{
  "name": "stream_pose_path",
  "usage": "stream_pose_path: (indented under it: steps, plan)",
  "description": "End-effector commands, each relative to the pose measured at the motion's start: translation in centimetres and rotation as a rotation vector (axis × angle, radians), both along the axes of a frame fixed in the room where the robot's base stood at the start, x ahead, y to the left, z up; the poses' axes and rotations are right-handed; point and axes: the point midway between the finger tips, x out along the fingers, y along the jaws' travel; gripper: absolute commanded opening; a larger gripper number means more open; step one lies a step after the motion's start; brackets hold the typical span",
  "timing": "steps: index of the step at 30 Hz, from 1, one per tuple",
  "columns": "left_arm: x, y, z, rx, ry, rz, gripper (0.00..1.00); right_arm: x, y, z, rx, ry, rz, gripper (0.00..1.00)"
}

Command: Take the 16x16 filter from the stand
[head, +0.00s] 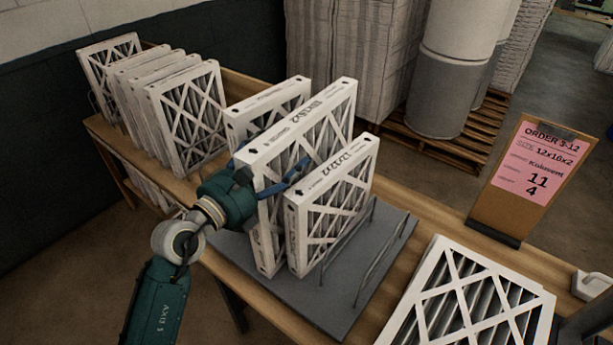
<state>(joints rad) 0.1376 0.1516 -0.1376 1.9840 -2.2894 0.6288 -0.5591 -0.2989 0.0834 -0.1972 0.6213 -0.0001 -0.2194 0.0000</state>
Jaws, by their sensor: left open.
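Three white-framed pleated filters stand upright on a grey stand (345,318) with wire dividers. The tall middle one (340,105) is the largest; its top-edge print is hard to read but looks like 16x16x2. A smaller filter (333,205) in front of it seems marked 12x12x2. Another (262,108) stands behind and is partly hidden. My left gripper (290,177) is open at the left edge of the tall filter, with blue fingers reaching along its near face, above the smaller filter. Whether a finger lies behind the tall filter is hidden. My right gripper is out of view.
A row of several filters (188,112) leans at the table's far left. More filters (470,305) lie flat at the front right. A clipboard with a pink order sheet (535,160) stands at the right. A pallet with drums (440,85) is behind the table.

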Motion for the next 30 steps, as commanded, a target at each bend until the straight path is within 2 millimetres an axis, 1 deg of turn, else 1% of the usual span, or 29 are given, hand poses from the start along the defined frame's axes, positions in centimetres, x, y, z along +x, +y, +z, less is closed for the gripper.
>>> stream_pose_path:
  steps: [3,5,6,8,9,14,23,26,29,30]
  plan:
    - [0.0,0.0,0.0,0.000,0.000,0.000,0.73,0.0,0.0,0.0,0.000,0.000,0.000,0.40]
    - [0.0,0.0,0.0,0.000,0.000,0.000,0.61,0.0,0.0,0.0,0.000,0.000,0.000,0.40]
    - [0.0,0.0,0.0,0.000,0.000,0.000,0.53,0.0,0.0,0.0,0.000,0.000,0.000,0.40]
    - [0.0,0.0,0.0,0.000,0.000,0.000,0.41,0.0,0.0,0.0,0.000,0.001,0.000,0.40]
    - [0.0,0.0,0.0,0.000,0.000,0.000,0.33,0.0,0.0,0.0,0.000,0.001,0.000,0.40]
    - [-0.1,0.0,0.0,0.000,0.000,0.000,0.01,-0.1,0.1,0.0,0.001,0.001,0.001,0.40]
    - [0.0,0.0,0.3,-0.002,-0.003,0.000,0.00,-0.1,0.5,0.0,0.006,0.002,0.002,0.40]
    - [0.0,0.0,0.9,-0.002,-0.005,-0.001,0.00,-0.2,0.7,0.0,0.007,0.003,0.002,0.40]
    - [0.0,0.0,2.1,-0.002,-0.007,-0.001,0.00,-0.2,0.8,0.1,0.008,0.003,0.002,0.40]
    - [0.0,0.0,2.8,-0.002,-0.008,0.000,0.00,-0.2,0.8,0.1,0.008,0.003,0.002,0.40]
